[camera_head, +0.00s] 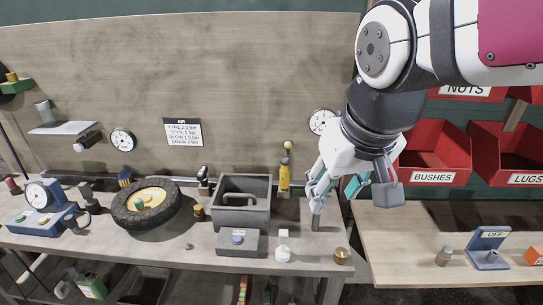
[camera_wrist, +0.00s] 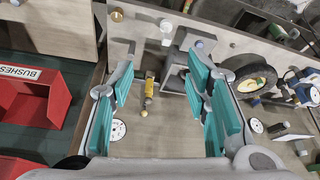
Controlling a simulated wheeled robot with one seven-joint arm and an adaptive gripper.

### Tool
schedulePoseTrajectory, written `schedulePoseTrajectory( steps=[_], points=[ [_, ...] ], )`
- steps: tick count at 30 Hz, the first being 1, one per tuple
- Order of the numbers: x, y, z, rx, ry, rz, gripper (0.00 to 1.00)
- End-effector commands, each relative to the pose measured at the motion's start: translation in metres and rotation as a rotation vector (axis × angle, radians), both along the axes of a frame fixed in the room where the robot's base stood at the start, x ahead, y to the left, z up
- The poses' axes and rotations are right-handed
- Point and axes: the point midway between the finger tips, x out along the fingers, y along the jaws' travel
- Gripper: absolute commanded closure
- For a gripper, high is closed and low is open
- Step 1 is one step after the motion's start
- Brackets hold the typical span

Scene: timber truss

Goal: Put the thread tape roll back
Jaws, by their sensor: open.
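No thread tape roll can be identified for certain. A small white item with a narrower top (camera_head: 283,252) stands near the front edge of the grey bench; it also shows in the wrist view (camera_wrist: 166,27). My gripper (camera_head: 336,188) is open above the bench's right end, with teal pads on its fingers. In the wrist view my gripper (camera_wrist: 160,90) has nothing between its pads that I can see held; the yellow tool (camera_wrist: 149,88) shows beyond the gap. A small dark upright post (camera_head: 316,222) stands below the gripper.
The grey bench (camera_head: 215,262) holds a tyre (camera_head: 147,204), a grey open box (camera_head: 244,187), a grey block (camera_head: 237,247) and a brass piece (camera_head: 341,256). Red bins, including the bushes bin (camera_head: 433,178), hang at right above a wooden table (camera_head: 395,245) with clear room on its left.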

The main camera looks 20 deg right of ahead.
Motion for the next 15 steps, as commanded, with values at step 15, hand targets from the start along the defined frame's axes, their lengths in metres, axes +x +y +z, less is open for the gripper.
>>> schedulePoseTrajectory(
  steps=[15],
  points=[
    [-0.061, 0.003, 0.004, 0.009, -0.094, 0.066, 0.57]
  ],
)
